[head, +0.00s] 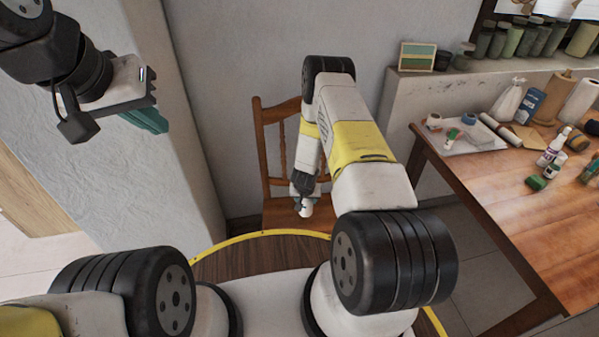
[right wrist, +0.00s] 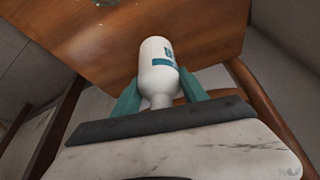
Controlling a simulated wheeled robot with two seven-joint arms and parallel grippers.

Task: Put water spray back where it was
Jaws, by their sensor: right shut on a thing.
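The water spray is a white bottle with a teal label. In the right wrist view the bottle (right wrist: 158,68) sits between the teal fingers of my right gripper (right wrist: 160,95), which is shut on it near its neck. In the head view my right gripper (head: 303,196) is low in front of the wooden chair, and only a small white part of the bottle (head: 305,208) shows. My left gripper (head: 146,121) is raised at the upper left with teal fingers, far from the bottle. Its finger gap cannot be made out.
A wooden chair (head: 277,125) stands by the wall behind my right arm. A wooden table (head: 490,195) at the right carries bottles, a white tray (head: 462,142) and rolls. A ledge (head: 435,85) with jars and a small picture (head: 416,57) runs behind it.

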